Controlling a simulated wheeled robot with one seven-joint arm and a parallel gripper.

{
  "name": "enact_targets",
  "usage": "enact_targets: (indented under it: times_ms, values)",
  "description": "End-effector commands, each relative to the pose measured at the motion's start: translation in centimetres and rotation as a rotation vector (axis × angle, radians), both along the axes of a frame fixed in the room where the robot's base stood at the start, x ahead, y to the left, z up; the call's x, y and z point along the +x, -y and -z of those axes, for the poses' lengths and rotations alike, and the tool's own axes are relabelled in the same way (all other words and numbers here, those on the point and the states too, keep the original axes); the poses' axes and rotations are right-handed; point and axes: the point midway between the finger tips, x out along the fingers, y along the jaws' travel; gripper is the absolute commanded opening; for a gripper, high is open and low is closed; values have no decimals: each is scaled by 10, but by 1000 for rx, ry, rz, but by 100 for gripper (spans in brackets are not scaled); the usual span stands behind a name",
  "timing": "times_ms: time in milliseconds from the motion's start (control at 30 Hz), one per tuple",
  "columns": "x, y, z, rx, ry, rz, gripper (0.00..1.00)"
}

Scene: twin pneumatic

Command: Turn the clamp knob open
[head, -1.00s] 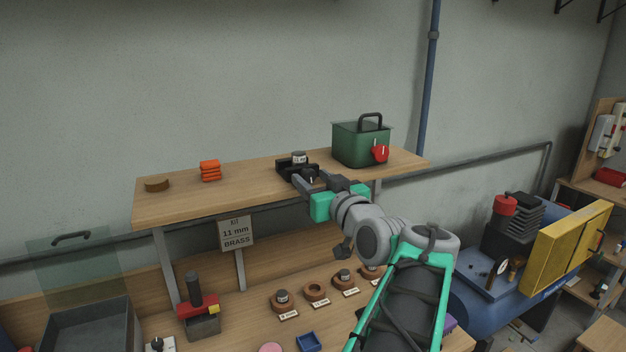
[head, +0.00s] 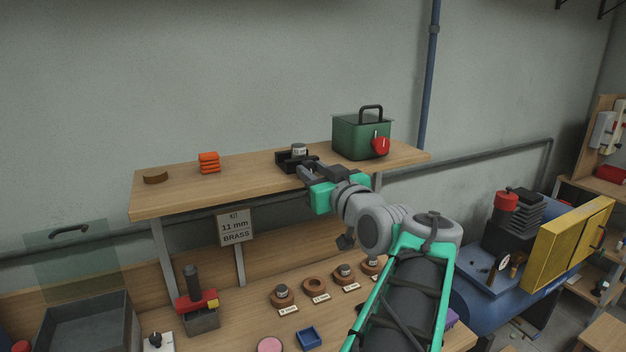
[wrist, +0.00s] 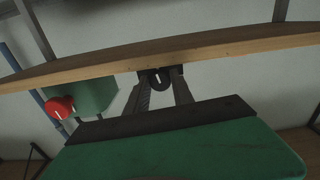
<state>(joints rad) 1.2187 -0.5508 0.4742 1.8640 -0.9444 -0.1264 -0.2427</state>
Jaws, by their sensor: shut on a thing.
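The black clamp (head: 284,162) sits at the front edge of the wooden shelf and holds a grey cylinder (head: 299,149) with a white label. Its dark round knob (wrist: 158,81), with a pale upright mark, shows in the wrist view between my two fingers. My gripper (head: 311,170) reaches the front of the clamp in the head view and is shut on the knob, one finger on each side. In the head view the fingers hide most of the knob.
A green box (head: 350,137) with a black handle and a red knob (head: 381,146) stands just right of the clamp. Orange blocks (head: 209,162) and a brown disc (head: 156,177) lie to the left. The shelf (head: 250,172) is clear between. Ring holders stand on the bench below.

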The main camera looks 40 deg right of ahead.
Motion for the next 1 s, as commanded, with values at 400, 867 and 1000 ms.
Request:
enact_targets:
  times_ms: [400, 867, 1000]
  values:
    - [0, 0, -1, -69, -18, 0, 0]
    - [0, 0, 0, -68, -18, 1, 50]
    - [-8, 0, 1, -69, -18, 5, 50]
